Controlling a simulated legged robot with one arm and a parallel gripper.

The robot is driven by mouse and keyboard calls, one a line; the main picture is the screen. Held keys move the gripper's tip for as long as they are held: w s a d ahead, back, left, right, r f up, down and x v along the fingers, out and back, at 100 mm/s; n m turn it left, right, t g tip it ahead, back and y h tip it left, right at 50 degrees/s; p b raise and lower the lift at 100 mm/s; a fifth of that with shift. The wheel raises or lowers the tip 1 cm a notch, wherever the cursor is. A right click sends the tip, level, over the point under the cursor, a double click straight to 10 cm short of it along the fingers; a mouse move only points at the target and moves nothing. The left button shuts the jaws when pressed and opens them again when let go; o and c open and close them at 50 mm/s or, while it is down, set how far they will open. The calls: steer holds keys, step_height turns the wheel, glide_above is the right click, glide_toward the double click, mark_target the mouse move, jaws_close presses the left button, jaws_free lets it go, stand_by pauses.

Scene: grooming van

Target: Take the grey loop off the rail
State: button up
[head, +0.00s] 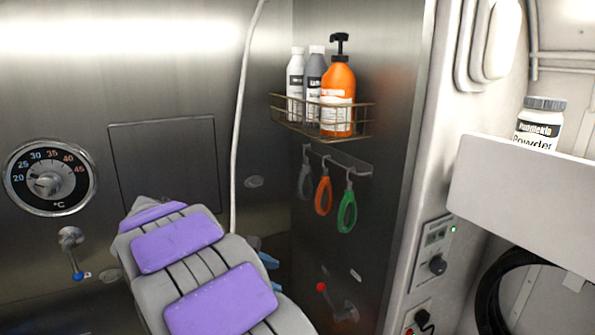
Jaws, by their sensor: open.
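The grey loop (305,181) hangs at the left end of a short metal rail (345,161) on the steel wall. It is dark and blends with the wall behind it. An orange loop (323,195) hangs beside it, and a green loop (347,212) hangs to the right of that. My arm with purple pads rises from the bottom of the view. My gripper (270,272) is mostly hidden behind the arm; only light blue parts show at its right edge, below and left of the loops. It is open and apart from the grey loop.
A wire basket (352,123) above the rail holds an orange pump bottle (338,92) and two smaller bottles. A red-knobbed lever (345,310) is below the loops. A pale hose (238,130) runs down the wall to the left. A white shelf (520,185) juts out at right.

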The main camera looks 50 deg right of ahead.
steer(key=w+d+r+n+h+p, duration=0.2)
steer(key=w+d+r+p, duration=0.15)
steer(key=w+d, duration=0.3)
steer(key=n+g+h+p, duration=0.2)
steer(key=n+h+p, duration=0.1)
steer(key=h+p, duration=0.25)
glide_toward(304, 167)
steer(key=shift+n, duration=0.4)
steer(key=x, duration=0.7)
steer(key=w+x, duration=0.1)
steer(key=x, duration=0.2)
steer(key=shift+d+f, duration=0.4)
steer(key=shift+d, duration=0.15)
steer(key=shift+s+d, duration=0.2)
steer(key=shift+s+a+r, duration=0.1)
steer(key=shift+a+r, duration=0.15)
steer(key=shift+a, duration=0.2)
steer(key=shift+s+a+r, duration=0.1)
steer(key=shift+a+r, duration=0.1)
steer(key=shift+a, duration=0.25)
steer(key=shift+d+f, duration=0.15)
steer(key=shift+d, duration=0.45)
steer(key=shift+d+f, duration=0.15)
steer(key=shift+d, duration=0.4)
steer(key=c, duration=0.5)
steer(key=shift+c, duration=1)
steer(key=shift+w+a+r, duration=0.1)
steer(key=shift+a, duration=0.25)
jaws_close()
